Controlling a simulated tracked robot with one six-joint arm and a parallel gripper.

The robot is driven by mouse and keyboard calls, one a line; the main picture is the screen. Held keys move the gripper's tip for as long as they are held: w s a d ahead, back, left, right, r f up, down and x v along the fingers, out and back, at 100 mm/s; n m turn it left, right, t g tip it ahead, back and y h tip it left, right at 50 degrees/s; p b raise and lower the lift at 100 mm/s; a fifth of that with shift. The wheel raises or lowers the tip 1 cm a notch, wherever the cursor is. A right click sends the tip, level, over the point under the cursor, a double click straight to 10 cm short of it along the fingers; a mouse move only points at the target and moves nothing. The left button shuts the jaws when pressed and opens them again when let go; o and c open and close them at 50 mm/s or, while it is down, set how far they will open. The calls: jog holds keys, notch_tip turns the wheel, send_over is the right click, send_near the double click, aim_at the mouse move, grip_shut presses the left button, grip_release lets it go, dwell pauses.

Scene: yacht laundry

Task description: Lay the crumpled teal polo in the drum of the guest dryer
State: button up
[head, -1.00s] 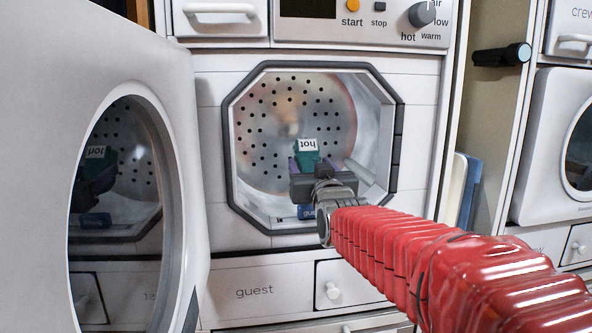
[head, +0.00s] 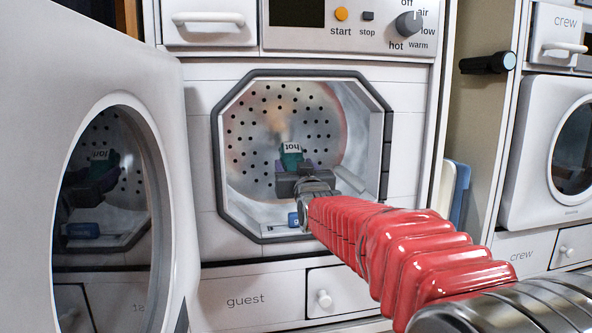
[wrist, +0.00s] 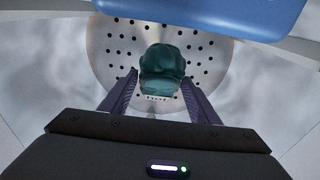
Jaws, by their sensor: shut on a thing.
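The crumpled teal polo (head: 291,161) carries a white tag reading "hot", upside down in the head view. In the wrist view the polo (wrist: 162,72) is a dark teal bundle between my purple fingers. The perforated back wall of the drum (head: 250,130) is behind the polo. In the wrist view the drum (wrist: 112,45) surrounds the bundle. I cannot tell whether the polo touches the drum.
The open dryer door (head: 150,70) stands at the left, its glass reflecting the drum. A blue object (head: 293,219) sits at the opening's lower rim, and a blue surface (wrist: 210,14) fills the top of the wrist view. The crew dryer (head: 530,150) is closed at the right.

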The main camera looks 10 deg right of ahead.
jog(key=shift+w+f, duration=0.15)
jog(key=shift+f, duration=1.35)
dwell(0.5)
dwell(0.3)
jog(key=o, duration=1)
jog(key=shift+o, duration=0.2)
jog(key=shift+s+f, duration=0.15)
jog(key=shift+s, duration=1.35)
jog(key=o, duration=0.6)
jog(key=shift+c, duration=0.2)
